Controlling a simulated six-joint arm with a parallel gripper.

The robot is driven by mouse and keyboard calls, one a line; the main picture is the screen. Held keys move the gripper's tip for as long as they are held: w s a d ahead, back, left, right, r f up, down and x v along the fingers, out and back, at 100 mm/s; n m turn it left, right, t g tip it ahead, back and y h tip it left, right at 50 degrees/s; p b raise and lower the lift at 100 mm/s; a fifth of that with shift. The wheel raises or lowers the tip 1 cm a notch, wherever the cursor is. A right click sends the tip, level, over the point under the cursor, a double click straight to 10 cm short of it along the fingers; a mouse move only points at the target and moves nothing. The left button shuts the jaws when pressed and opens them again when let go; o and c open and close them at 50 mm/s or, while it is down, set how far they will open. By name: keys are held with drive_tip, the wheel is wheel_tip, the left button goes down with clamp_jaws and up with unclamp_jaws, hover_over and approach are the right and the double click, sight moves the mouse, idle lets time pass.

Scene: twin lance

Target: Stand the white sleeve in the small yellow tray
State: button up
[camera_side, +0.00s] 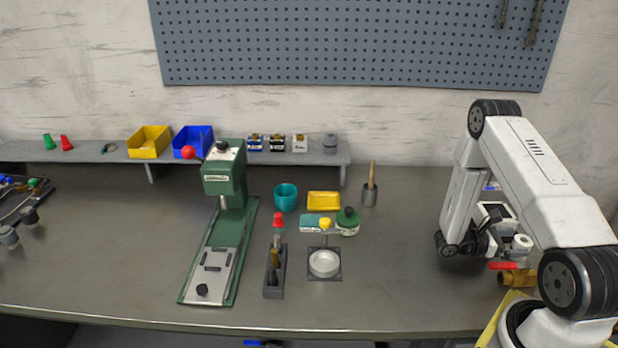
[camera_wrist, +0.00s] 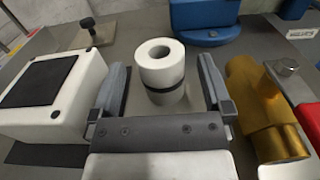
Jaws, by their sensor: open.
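The white sleeve (camera_wrist: 161,58) is a short, thick-walled upright tube with a dark band low on it, seen in the wrist view. In the side view it shows as a small white ring (camera_side: 522,241) at the right, beside my wrist. My gripper (camera_wrist: 163,80) is open, with one grey finger on each side of the sleeve and a visible gap on both sides. Whether the sleeve's base is fully between the fingers is hard to tell. The small yellow tray (camera_side: 323,208) lies at mid-table in the side view, far left of my gripper, and looks empty.
A brass valve (camera_wrist: 258,110) is close on the right of my gripper, and a white box with a black top (camera_wrist: 50,90) on the left. Around the tray are a teal cup (camera_side: 286,197), a green bottle (camera_side: 347,222) and a pestle pot (camera_side: 370,194). The table between is clear.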

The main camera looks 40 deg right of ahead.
drive_tip(key=v, duration=0.9)
drive_tip(key=shift+a+r, duration=0.1)
idle(0.5)
drive_tip(key=shift+w+a+r+y, duration=0.15)
drive_tip(key=shift+a+r+y, duration=0.15)
drive_tip(key=shift+y, duration=0.1)
drive_tip(key=w+a+r+m+t+y, duration=0.2)
drive_tip(key=a+r+m+t+y, duration=0.1)
drive_tip(key=a, duration=0.6)
drive_tip(key=w+a+r+m+t+y, duration=0.3)
drive_tip(key=a+r+t+y, duration=0.2)
drive_tip(key=a+t, duration=0.2)
drive_tip(key=w+a+r+m+t+y, duration=0.3)
drive_tip(key=a+r+t+y, duration=0.1)
drive_tip(key=a, duration=0.8)
drive_tip(key=shift+w+r+t, duration=0.25)
drive_tip(key=shift+t, duration=0.45)
